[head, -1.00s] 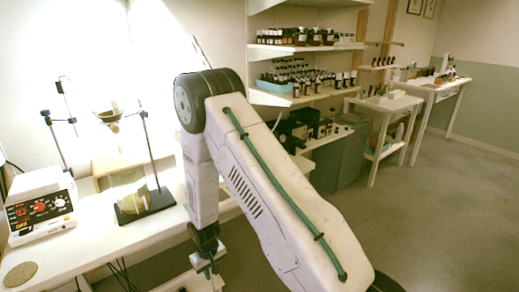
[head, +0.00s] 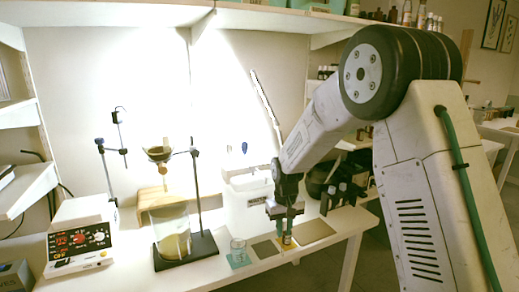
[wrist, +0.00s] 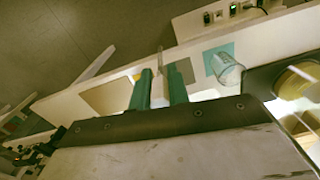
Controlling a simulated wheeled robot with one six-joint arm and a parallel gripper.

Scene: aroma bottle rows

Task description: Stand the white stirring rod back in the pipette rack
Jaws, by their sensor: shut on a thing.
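My gripper (head: 281,216) points down over the bench, between a grey mat and a tan mat. In the wrist view its two green fingers (wrist: 159,88) are closed about a slim pale piece, which I take for the white stirring rod (wrist: 160,64). A white stand with a blue-topped item, apparently the pipette rack (head: 240,178), is behind and left of my gripper.
A glass beaker (head: 238,250) stands on a teal mat left of my gripper. The grey mat (head: 265,249) and tan mat (head: 313,231) lie flat. A black-based stand (head: 186,250) with glassware and a hotplate (head: 80,242) are farther left.

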